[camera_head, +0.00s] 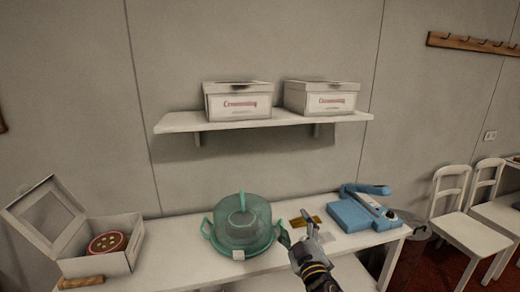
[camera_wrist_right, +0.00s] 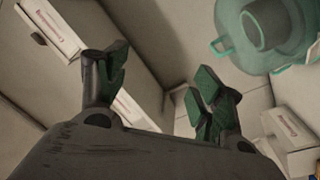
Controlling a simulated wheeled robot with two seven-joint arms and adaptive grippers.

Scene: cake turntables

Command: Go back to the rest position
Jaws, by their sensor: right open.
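My right gripper (camera_head: 297,231) is open and empty. In the head view it is just right of the green cake dome (camera_head: 243,222), in front of the table's front part. In the right wrist view its two fingers (camera_wrist_right: 160,82) are spread apart with nothing between them. The green dome shows at the top right of that view (camera_wrist_right: 228,45), apart from the fingers. The dome sits on a green stand with side handles, and a small pale tag is at its front. My left gripper is not in view.
The white table (camera_head: 185,241) holds an open box (camera_head: 108,262) with a red cake, a golden card (camera_head: 305,220) and a blue device (camera_head: 352,214). A shelf (camera_head: 190,122) above bears two white boxes (camera_head: 236,101). White chairs (camera_head: 452,190) stand at right.

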